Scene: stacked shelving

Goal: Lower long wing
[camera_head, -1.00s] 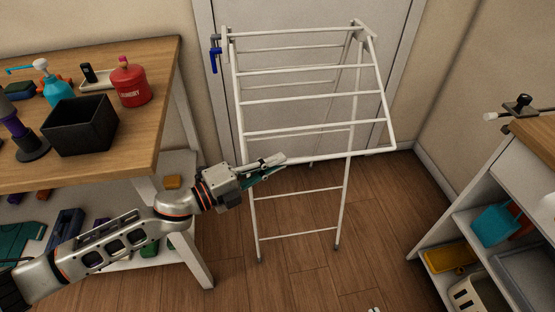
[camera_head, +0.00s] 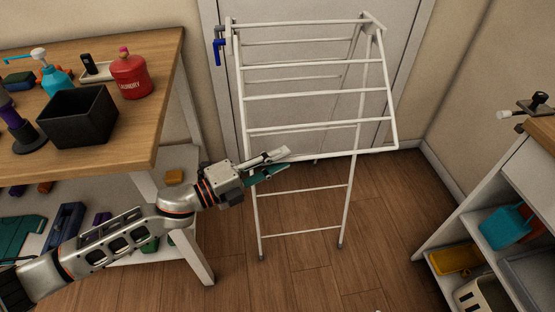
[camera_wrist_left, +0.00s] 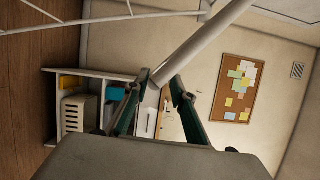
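The white drying rack (camera_head: 342,202) stands upright on the floor in front of a door. Its long wing (camera_head: 325,91) slopes down from the top toward me, and its lower bar (camera_head: 345,154) hangs in front of the legs. My left gripper (camera_head: 288,161) is at the left part of that lower bar, fingers apart, one above and one below it in the head view. In the left wrist view, a white bar (camera_wrist_left: 203,41) runs between the open fingertips (camera_wrist_left: 159,79); whether they touch it I cannot tell. My right gripper is not in view.
A wooden workbench (camera_head: 150,140) with a black bin (camera_head: 80,122) and a red canister (camera_head: 131,78) stands at the left, close to my left arm. A shelf unit (camera_head: 470,215) stands at the right. Floor between is clear.

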